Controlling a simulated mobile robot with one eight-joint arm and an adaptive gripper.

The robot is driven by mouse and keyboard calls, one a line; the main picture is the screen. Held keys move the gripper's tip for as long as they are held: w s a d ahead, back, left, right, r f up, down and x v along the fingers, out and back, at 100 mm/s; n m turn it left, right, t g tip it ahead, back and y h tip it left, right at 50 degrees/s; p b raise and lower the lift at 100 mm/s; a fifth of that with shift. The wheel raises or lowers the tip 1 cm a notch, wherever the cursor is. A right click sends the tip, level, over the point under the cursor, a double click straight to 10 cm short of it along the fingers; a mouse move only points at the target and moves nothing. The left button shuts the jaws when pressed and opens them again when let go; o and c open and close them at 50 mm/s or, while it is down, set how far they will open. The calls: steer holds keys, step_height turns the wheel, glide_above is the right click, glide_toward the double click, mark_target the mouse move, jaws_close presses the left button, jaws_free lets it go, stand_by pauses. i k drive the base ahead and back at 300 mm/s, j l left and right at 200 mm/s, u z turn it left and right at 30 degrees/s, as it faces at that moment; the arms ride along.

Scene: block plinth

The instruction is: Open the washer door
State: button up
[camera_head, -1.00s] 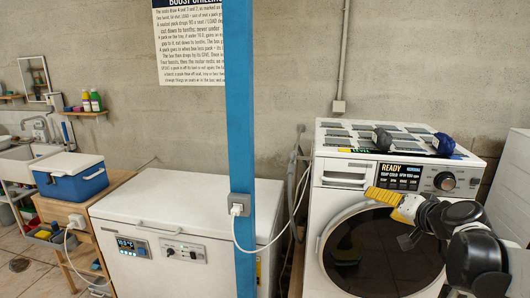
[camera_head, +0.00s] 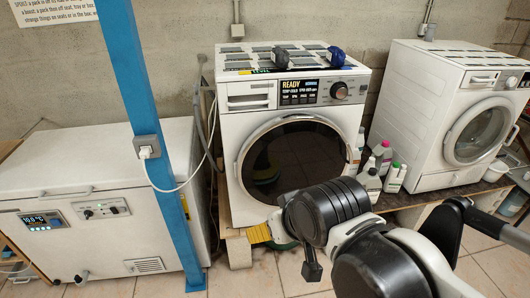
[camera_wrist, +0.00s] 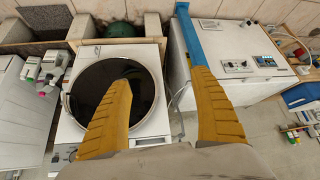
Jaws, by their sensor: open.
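The washer (camera_head: 240,127) is white, with a display reading READY. Its round dark-glass door (camera_head: 293,155) looks shut. In the wrist view, the picture is turned over and the door (camera_wrist: 90,82) fills the left middle. My gripper (camera_wrist: 160,78) is open with nothing between its yellow fingers. One finger overlaps the door glass in that view and the other lies to its right; I see no contact. In the head view, a yellow finger of my gripper (camera_head: 259,233) shows low in front of the washer, below the door. My arm hides part of the lower right front.
A white chest freezer (camera_head: 100,190) and blue post (camera_head: 150,130) stand left, with a cable (camera_head: 186,183) running from the post's socket. Several bottles (camera_head: 370,182) stand right of the washer. A second front-loader (camera_head: 430,110) is farther right. Tiled floor (camera_head: 300,270) lies in front.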

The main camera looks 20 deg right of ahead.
mark_target(288, 152)
steer(key=i+l+z, duration=0.15)
steer(key=z, duration=0.2)
steer(key=i+l+z, duration=0.2)
steer(key=l+z, duration=0.15)
steer(key=i+l+z, duration=0.15)
steer(key=z, duration=0.2)
steer(key=i, duration=0.05)
